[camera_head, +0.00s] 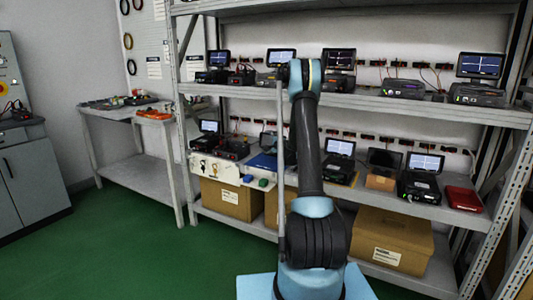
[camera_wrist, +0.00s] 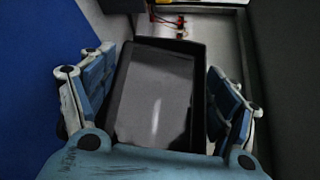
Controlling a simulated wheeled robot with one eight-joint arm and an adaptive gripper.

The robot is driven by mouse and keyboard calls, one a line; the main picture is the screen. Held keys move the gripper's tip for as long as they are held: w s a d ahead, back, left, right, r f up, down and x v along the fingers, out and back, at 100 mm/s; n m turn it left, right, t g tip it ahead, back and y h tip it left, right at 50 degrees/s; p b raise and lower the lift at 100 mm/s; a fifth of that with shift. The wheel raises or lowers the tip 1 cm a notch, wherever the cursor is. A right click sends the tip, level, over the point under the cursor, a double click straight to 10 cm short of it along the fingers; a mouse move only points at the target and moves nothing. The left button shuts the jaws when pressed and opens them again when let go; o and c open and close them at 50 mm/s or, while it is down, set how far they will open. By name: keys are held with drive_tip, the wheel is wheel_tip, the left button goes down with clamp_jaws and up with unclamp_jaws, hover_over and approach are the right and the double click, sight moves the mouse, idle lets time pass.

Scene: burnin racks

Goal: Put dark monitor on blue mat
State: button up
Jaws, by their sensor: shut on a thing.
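The dark monitor (camera_wrist: 155,95), a black-framed panel with a blank, glossy screen, fills the middle of the wrist view. My gripper (camera_wrist: 168,105) is shut on it, with one finger pad at each side edge. The blue mat (camera_wrist: 35,75) shows at the left of the wrist view, beside the gripper and monitor. In the head view the blue mat (camera_head: 262,161) lies on the lower shelf, left of my arm. I cannot tell whether the monitor touches the shelf.
Lit monitors on black units stand on the lower shelf (camera_head: 424,178) and upper shelf (camera_head: 480,80). Another dark-screened monitor (camera_head: 385,158) stands right of my arm. A red box (camera_head: 464,198) lies at the right. A dark surface (camera_wrist: 290,80) borders the wrist view's right.

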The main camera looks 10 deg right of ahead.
drive_tip(key=shift+f, duration=2.1)
drive_tip(key=o, duration=1.5)
